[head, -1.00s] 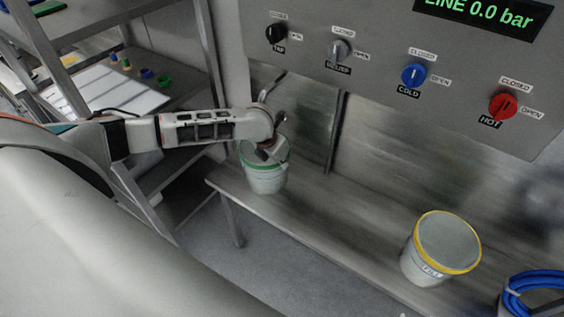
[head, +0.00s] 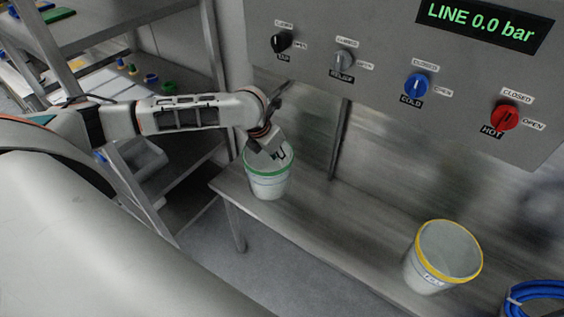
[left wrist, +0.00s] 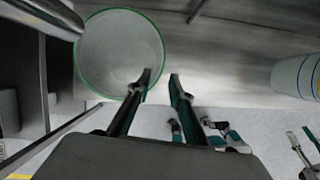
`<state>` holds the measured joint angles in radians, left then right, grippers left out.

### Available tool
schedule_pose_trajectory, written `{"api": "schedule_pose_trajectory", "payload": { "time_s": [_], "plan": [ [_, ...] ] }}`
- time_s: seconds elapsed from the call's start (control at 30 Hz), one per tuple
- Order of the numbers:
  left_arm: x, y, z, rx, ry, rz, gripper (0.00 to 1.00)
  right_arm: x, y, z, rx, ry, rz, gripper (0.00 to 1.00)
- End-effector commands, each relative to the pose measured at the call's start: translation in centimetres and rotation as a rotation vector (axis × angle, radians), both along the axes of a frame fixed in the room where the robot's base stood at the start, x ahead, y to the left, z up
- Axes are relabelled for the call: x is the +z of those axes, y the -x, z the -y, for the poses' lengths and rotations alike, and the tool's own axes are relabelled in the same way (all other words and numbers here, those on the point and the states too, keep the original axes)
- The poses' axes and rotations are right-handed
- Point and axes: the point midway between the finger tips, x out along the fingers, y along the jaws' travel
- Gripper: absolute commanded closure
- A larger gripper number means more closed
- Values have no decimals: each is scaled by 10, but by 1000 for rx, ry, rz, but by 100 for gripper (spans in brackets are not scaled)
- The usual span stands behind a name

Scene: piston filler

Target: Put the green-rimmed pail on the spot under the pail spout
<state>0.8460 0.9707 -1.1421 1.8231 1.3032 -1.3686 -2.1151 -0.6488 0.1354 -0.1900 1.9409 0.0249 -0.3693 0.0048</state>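The green-rimmed pail (head: 268,182) is a pale bucket standing upright at the left end of the steel bench. My left gripper (head: 277,154) is over its rim. In the left wrist view the pail (left wrist: 112,50) shows from above and looks empty. There my left gripper (left wrist: 161,77) has its fingers apart, one over the pail's mouth and one outside the rim. I cannot tell if either touches. A thick metal tube (left wrist: 42,14) beside the pail may be the spout; I cannot tell. The spot under the spout is not clearly visible.
A yellow-rimmed pail (head: 428,275) stands further right on the bench (head: 335,215), near a coiled blue hose (head: 535,298). The bench between the pails is clear. A panel with several knobs (head: 417,84) is behind. A shelf rack (head: 190,165) stands left.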

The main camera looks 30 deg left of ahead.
Motion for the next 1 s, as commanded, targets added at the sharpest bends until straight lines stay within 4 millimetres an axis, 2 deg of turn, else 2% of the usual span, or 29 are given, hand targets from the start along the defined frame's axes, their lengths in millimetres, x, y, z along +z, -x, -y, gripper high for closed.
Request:
{"api": "schedule_pose_trajectory", "payload": {
  "time_s": [0.1, 0.2, 0.27, 0.33, 0.47, 0.6, 0.7, 0.83, 0.9, 1.0],
  "plan": [
    [16, 5, -2, 0, -1, 2, 79, 0, 1, 1, -3, 1, -4, 60],
    [22, 9, -2, 1, 1, 1, 79, 0, 2, 0, -4, -1, -6, 60],
    [22, 10, 2, 8, 10, 1, 79, -1, 2, 0, -4, 0, -8, 60],
    [15, 12, 14, 36, 45, 2, 79, -2, 3, 0, -4, -1, -10, 60],
    [-9, 18, 62, 169, 205, 7, 79, -4, 4, 0, -4, -1, -13, 60],
    [-37, 31, 127, 418, 478, -13, 79, -4, 5, -1, -4, 0, -14, 60],
    [-51, 43, 165, 622, 682, -50, 79, -4, 5, -1, -3, -1, -15, 60],
    [-67, 61, 198, 911, 939, -120, 79, -4, 5, -1, -4, -2, -15, 60],
    [-75, 72, 207, 1074, 1071, -163, 79, -4, 5, -1, -3, -2, -14, 60],
    [-88, 89, 211, 1318, 1248, -225, 79, -3, 4, -2, -3, -2, -13, 60]
  ]
}}
